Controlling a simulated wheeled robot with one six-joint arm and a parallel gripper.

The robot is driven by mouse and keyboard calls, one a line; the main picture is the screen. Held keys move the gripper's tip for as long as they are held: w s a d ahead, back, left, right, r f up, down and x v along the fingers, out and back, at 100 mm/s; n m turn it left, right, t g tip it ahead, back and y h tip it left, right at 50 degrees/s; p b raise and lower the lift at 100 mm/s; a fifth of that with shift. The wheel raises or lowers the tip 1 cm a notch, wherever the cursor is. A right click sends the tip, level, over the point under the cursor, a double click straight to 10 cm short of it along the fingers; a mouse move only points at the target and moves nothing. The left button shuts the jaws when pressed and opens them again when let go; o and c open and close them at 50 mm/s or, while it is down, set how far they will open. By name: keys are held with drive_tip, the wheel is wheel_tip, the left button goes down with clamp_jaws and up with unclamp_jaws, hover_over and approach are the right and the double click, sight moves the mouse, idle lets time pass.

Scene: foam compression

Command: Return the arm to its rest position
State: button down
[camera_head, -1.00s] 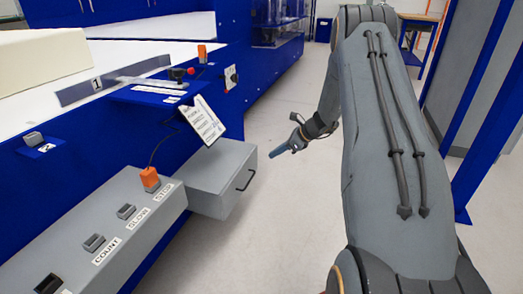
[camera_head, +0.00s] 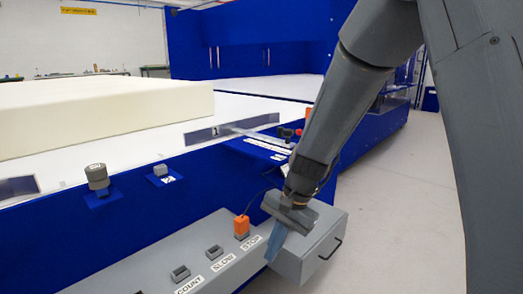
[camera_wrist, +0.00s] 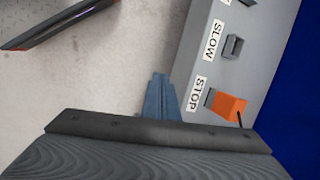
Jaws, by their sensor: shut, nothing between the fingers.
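My gripper (camera_head: 276,243) is in front of the grey control console (camera_head: 150,262) in the head view, near its right end. Its blue fingers are together and hold nothing. In the wrist view the shut fingers (camera_wrist: 160,95) point up beside the console's edge, next to the STOP label (camera_wrist: 197,95). The orange STOP button (camera_head: 242,226) is just left of my gripper in the head view, and it also shows in the wrist view (camera_wrist: 230,106). My arm comes down from the upper right. I cannot tell whether the fingers touch the console.
SLOW (camera_head: 214,251) and COUNT (camera_head: 180,272) buttons sit along the console. A grey box with a handle (camera_head: 325,246) stands behind my gripper. The blue machine (camera_head: 130,205) carries a large cream foam block (camera_head: 110,112). Pale floor (camera_head: 400,225) lies open at the right.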

drive_tip(key=s+a+r+n+h, duration=0.2)
drive_tip(key=s+n, duration=0.5)
drive_tip(key=s, duration=0.4)
drive_tip(key=s+a+r+n+h, duration=0.1)
drive_tip(key=s+r+n, duration=0.1)
drive_tip(key=s+n, duration=0.7)
drive_tip(key=s+d+r+m+p, duration=0.1)
drive_tip(key=d+r+m+p, duration=0.3)
drive_tip(key=d+r+p, duration=0.5)
drive_tip(key=s+d+r+m+p, duration=0.1)
drive_tip(key=d+r+m+p, duration=0.4)
drive_tip(key=d+r+p, duration=0.5)
wheel_tip(320, 180, up, 6)
drive_tip(key=p, duration=0.8)
drive_tip(key=shift+d+t+h, duration=0.2)
drive_tip(key=shift+t+h, duration=0.2)
drive_tip(key=shift+s+a, duration=0.1)
drive_tip(key=shift+a, duration=0.05)
